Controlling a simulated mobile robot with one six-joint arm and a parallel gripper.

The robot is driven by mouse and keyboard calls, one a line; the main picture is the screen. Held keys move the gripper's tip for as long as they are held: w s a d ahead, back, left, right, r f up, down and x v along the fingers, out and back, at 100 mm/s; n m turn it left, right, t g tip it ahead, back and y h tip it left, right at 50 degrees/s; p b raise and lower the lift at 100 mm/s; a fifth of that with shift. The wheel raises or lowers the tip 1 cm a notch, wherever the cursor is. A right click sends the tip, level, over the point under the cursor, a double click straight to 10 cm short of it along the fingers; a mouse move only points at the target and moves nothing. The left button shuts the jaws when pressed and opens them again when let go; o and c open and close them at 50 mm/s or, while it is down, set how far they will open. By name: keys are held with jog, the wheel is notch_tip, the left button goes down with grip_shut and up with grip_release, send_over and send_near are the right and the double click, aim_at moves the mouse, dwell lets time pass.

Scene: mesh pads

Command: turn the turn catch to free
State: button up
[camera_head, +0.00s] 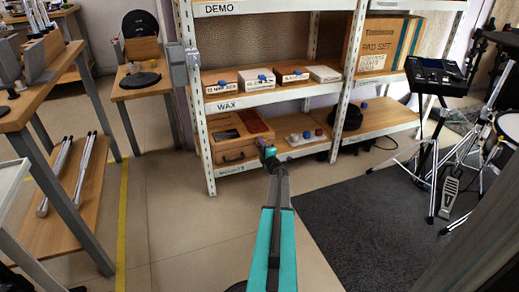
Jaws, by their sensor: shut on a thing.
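My teal and dark grey arm reaches up from the bottom middle to the lower shelf. My gripper (266,149) is at the right front corner of a wooden box (232,150), small and far off in the view. It is shut on a small part there, which seems to be the turn catch. The jaws hide most of that part, so its angle cannot be told. The box has a dark, partly open-looking top, a dark front handle and a label below it.
The metal shelf rack (208,150) has pale uprights close beside the box. White boxes (257,79) sit on the shelf above. A dark mat (365,230) and drum stands lie right; a workbench (45,90) stands left.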

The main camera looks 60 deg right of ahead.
jog(key=shift+d+n+b, duration=0.15)
jog(key=shift+n+b, duration=0.35)
jog(key=shift+n, duration=0.5)
jog(key=o, duration=1.1)
jog(key=shift+c, duration=0.2)
jog(key=shift+s, duration=0.1)
jog(key=p+v, duration=0.4)
jog(key=v, duration=0.9)
jog(key=shift+s+a+p, duration=0.25)
jog(key=shift+a+p, duration=0.05)
jog(key=shift+a, duration=0.1)
